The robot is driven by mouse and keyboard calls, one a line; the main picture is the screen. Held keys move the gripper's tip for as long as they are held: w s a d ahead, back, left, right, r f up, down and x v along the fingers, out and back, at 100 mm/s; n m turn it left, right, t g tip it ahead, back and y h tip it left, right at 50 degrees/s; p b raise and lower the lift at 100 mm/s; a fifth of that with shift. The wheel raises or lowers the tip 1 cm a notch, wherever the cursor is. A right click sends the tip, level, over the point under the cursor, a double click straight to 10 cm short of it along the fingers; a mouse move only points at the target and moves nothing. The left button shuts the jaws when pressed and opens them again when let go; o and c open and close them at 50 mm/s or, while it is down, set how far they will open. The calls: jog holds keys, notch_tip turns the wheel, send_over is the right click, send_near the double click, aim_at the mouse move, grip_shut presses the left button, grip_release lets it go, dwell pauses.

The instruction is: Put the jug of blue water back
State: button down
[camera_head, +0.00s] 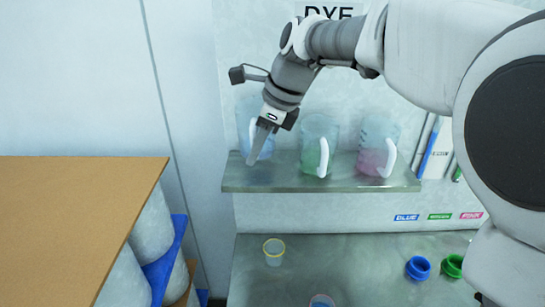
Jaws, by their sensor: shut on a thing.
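The jug of blue water (243,112) is at the left end of the metal shelf (275,180), partly hidden behind my gripper. It is clear, with bluish liquid low inside and a white handle. My gripper (262,142) comes down from above and is shut on the jug's handle. The jug looks upright; I cannot tell whether its base touches the shelf or hangs just above it. The jug of green water (312,150) and the jug of pink water (370,155) stand to its right, handles facing forward.
A yellow-rimmed cup (273,252) stands on the metal counter (345,262); another cup (321,301) is at the bottom edge. A blue ring-shaped piece (418,268) and a green one (453,266) sit at right. A brown-topped stack (70,205) fills the left.

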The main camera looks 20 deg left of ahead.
jog(key=shift+f, duration=2.1)
jog(key=shift+f, duration=0.2)
jog(key=c, duration=0.8)
grip_release()
jog(key=shift+c, duration=0.2)
